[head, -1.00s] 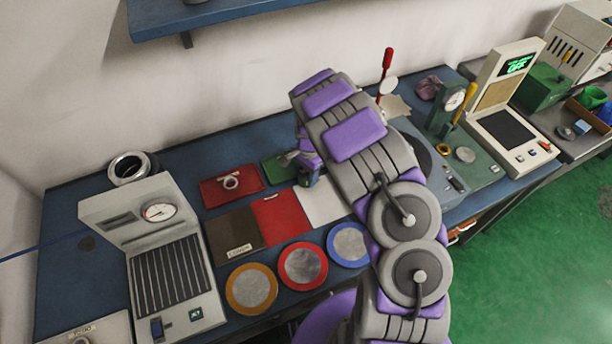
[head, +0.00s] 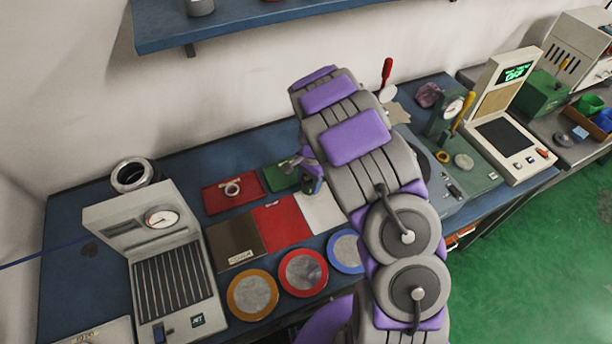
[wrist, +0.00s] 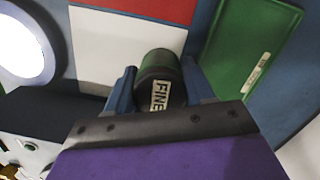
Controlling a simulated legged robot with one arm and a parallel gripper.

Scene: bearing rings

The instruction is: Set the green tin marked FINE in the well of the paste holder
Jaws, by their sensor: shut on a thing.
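The green tin marked FINE (wrist: 160,88) is in the wrist view, with its dark end and white label towards the camera. My gripper (wrist: 162,88) is shut on it, with one blue finger on each side. The tin shows in front of a white mat (wrist: 95,45); I cannot tell its height above the bench. In the head view my gripper (head: 308,172) is over the area by the white mat and the green tray, partly behind my arm. I cannot make out the paste holder with its well in either view.
A green tray (wrist: 250,60) lies right of the tin in the wrist view. In the head view, a red tray (head: 230,193) with a ring, brown and red mats and round coloured pads lie left of my arm. A grey gauge machine (head: 165,260) stands further left.

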